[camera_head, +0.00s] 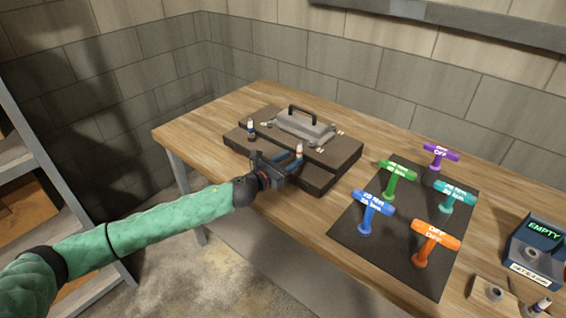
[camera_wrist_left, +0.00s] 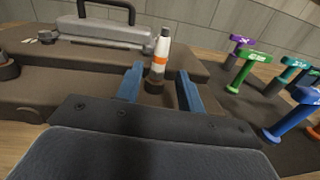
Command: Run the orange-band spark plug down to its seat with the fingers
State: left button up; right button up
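The orange-band spark plug (camera_head: 299,150), white above its orange ring, stands upright in the near right part of the dark brown engine block (camera_head: 338,157). In the left wrist view the plug (camera_wrist_left: 161,54) rises from a dark round well between the two blue fingers. My left gripper (camera_head: 291,163) comes in low from the front, with its fingers spread to either side of the plug. Gaps show between the fingers and the plug, so it is open. How far the plug's thread is in is hidden. My right gripper is not in view.
Another plug (camera_head: 251,126) stands at the block's left. A grey cover with a black handle (camera_head: 302,126) lies on top. Several coloured T-handled tools stand on a dark mat (camera_head: 398,250) to the right. A box with an "EMPTY" display (camera_head: 544,231) is at far right.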

aim_at(299, 156)
pick_arm(q)
jog(key=p+x, duration=0.1)
jog(key=x, duration=0.2)
jog(key=shift+w, duration=0.25)
jog(key=shift+x, duration=0.85)
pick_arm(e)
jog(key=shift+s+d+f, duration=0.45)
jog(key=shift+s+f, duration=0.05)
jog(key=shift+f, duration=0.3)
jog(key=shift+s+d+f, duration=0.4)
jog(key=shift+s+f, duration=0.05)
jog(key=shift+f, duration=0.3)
pick_arm(q)
jog(key=shift+s, duration=0.1)
